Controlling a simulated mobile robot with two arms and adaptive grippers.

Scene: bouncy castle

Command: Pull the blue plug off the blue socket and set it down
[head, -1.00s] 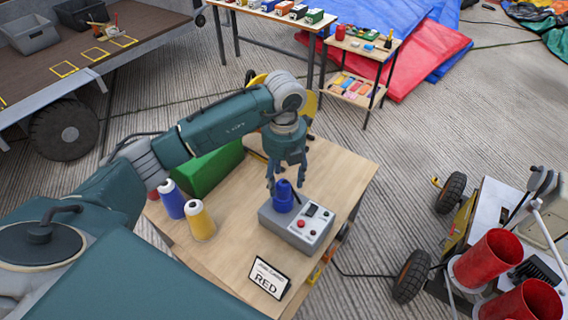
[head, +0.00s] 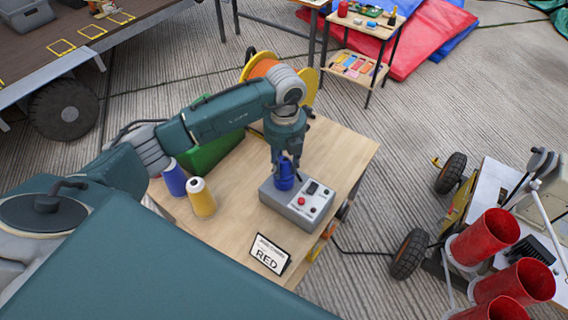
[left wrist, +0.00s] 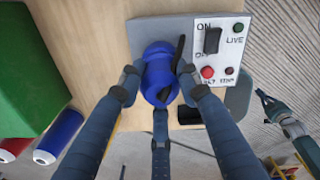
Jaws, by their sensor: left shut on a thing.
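The blue plug (head: 285,182) stands upright on top of the grey control box (head: 313,213) on the wooden table. My left gripper (head: 285,166) points down with its fingers shut around the plug; the left wrist view shows the fingers on several sides of the plug (left wrist: 158,72). The blue socket is largely hidden under the plug, and I cannot tell where one ends and the other begins. In the left wrist view, what looks like my right gripper (left wrist: 268,104) is at the right edge, away from the box, too small to judge.
The box panel has a black switch (left wrist: 211,41) and a red button (left wrist: 208,72). A cart with red tubes (head: 484,237) is at right.

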